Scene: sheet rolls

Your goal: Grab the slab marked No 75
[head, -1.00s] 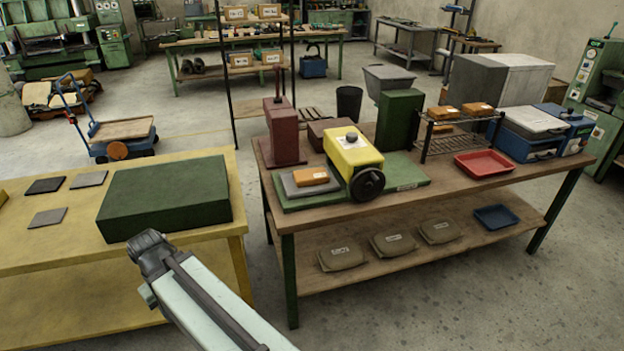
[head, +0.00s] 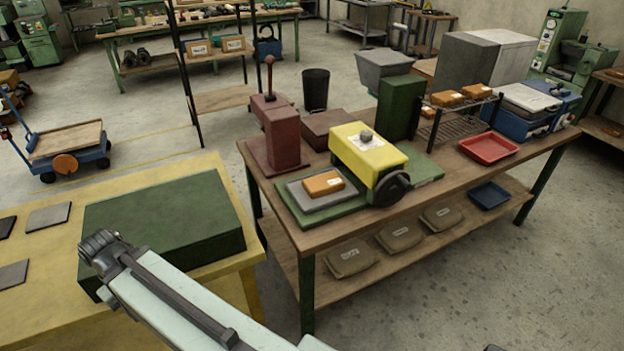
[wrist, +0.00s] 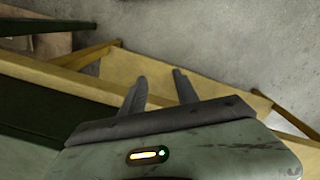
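An orange slab (head: 323,183) with a small white label lies on a grey plate (head: 330,196) at the left end of the roll machine's green base. More orange slabs (head: 446,98) lie on the black wire rack (head: 455,120) further right, with one partly hidden on a lower level. The labels are too small to read, so I cannot tell which slab is No 75. My gripper (wrist: 160,74) shows in the wrist view with its two fingers apart and nothing between them. It is above the yellow table's edge and legs, away from every slab.
The yellow roller machine (head: 362,152) and a maroon lever press (head: 283,140) stand close to the near slab. A red tray (head: 488,147) lies to the right. A large green block (head: 165,215) sits on the yellow table (head: 60,270). Open floor separates the two tables.

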